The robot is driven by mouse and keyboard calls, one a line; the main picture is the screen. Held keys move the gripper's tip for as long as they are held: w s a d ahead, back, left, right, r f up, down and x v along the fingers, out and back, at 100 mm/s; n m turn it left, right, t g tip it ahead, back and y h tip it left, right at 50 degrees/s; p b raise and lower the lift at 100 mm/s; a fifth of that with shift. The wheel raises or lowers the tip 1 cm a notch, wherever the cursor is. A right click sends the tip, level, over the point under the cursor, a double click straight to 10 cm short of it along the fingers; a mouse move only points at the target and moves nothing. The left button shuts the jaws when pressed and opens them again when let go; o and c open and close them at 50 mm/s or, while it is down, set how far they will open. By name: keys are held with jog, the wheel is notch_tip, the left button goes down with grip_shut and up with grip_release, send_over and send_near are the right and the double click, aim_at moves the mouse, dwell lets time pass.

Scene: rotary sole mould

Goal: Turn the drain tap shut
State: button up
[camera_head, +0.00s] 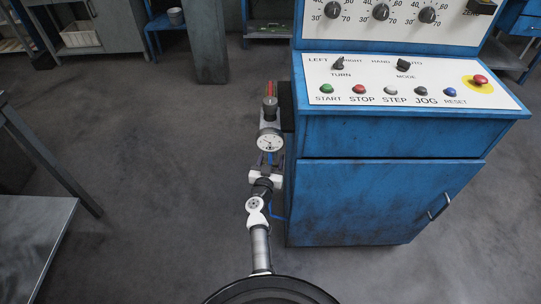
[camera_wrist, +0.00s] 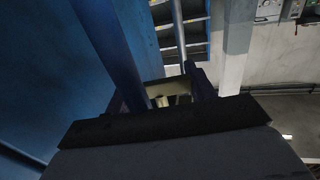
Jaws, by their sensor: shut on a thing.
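In the wrist view my gripper (camera_wrist: 163,92) reaches forward from its dark body, with a dark finger on each side. It is shut on a small pale, brass-coloured piece (camera_wrist: 162,101), which I take to be the drain tap. Its handle's turn cannot be made out. In the head view my arm reaches up to the unit with the round white gauge (camera_head: 269,141) on the left side of the blue cabinet. The tap is hidden there behind my wrist, and the fingers cannot be made out.
The blue cabinet (camera_head: 380,200) with its button panel stands close on the right of my arm. A thin blue hose (camera_head: 277,214) runs beside my arm. A grey metal table (camera_head: 30,240) stands at the left. The floor between them is clear.

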jog(key=m+g+h, duration=0.2)
jog(key=h, duration=0.1)
jog(key=m+g+h+p, duration=0.1)
jog(key=m+g+h, duration=0.1)
jog(key=m+h, duration=0.1)
jog(key=m+g+h, duration=0.3)
jog(key=h, duration=0.1)
jog(key=shift+s+d+f+h+p, duration=0.1)
jog(key=shift+s+d+h+p, duration=0.1)
jog(key=shift+d+h+p, duration=0.2)
jog(key=m+g+h+b, duration=0.1)
jog(key=m+g+b, duration=0.1)
jog(key=g+b, duration=0.1)
jog(key=m+g+h+b, duration=0.1)
jog(key=m+g+b, duration=0.2)
jog(key=b, duration=0.2)
jog(key=s+m+g+h+b, duration=0.1)
jog(key=m+g+b, duration=0.1)
jog(key=g+b, duration=0.2)
jog(key=shift+s+d, duration=0.1)
jog(key=shift+d, duration=0.25)
jog(key=shift+r+m+g+b, duration=0.2)
jog(key=shift+m+g+b, duration=0.2)
jog(key=shift+g+b, duration=0.1)
